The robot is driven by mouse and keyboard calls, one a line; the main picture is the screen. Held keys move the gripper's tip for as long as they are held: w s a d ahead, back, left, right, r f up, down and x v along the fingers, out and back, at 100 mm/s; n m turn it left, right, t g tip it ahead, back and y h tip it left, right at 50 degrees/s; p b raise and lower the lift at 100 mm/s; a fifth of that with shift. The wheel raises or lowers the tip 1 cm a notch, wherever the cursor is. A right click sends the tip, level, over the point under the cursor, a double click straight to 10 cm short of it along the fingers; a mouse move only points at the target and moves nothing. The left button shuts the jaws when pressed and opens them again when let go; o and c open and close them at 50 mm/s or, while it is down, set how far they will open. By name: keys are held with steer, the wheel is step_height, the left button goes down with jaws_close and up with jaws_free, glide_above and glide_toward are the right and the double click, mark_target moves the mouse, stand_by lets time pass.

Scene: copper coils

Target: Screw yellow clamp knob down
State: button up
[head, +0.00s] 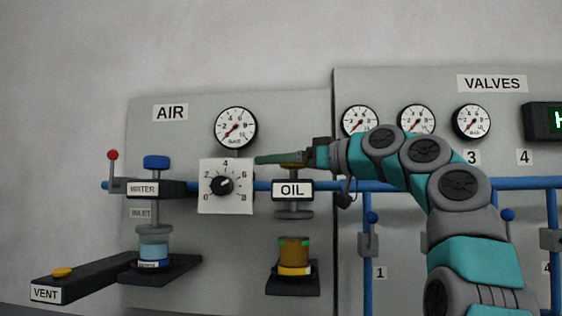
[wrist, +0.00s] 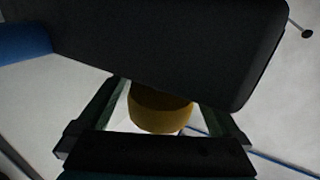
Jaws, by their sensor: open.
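The yellow clamp knob (head: 293,166) sits on top of the OIL unit (head: 292,190) in the head view, mostly hidden behind my gripper. In the wrist view the knob (wrist: 160,108) is a dull yellow-brown cylinder between my two green fingers, with its far end against a large dark block (wrist: 175,45). My gripper (head: 263,159) reaches leftward, level with the knob, its fingers spanning past it. My gripper is open, one finger on each side of the knob. Light gaps show beside the knob; contact is too dark to tell.
The white dial plate (head: 240,200) and AIR gauge (head: 235,128) are close left of my fingertips. A blue pipe (head: 265,185) runs behind. The brown oil cup (head: 294,250) is below the OIL unit. The WATER unit (head: 155,188) with blue knob (head: 156,162) is further left.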

steer(key=shift+c, duration=0.2)
steer(key=c, duration=1.3)
